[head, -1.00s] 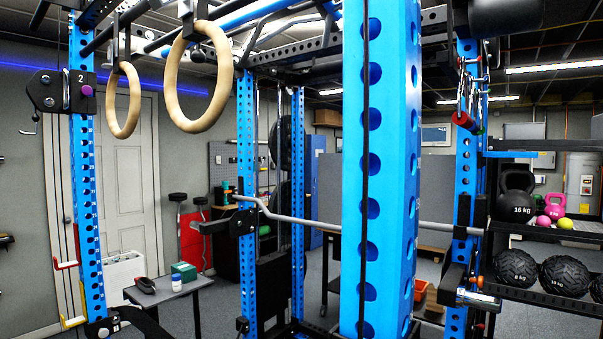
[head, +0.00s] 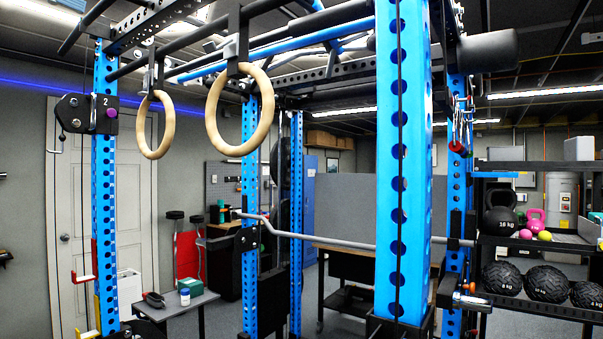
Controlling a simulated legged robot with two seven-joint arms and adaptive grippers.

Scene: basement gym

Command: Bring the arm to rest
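Neither of my grippers nor any part of my arms shows in the head view. Whether they are open or shut is hidden from me. The view holds only the gym, with the blue power rack (head: 405,180) close in front.
A curved grey bar (head: 330,241) crosses the rack. Two wooden rings (head: 240,147) hang at upper left. A small grey table (head: 178,304) stands low at left, holding a green box (head: 191,287). A shelf (head: 535,240) with kettlebells and balls stands at right. The door (head: 80,200) is far left.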

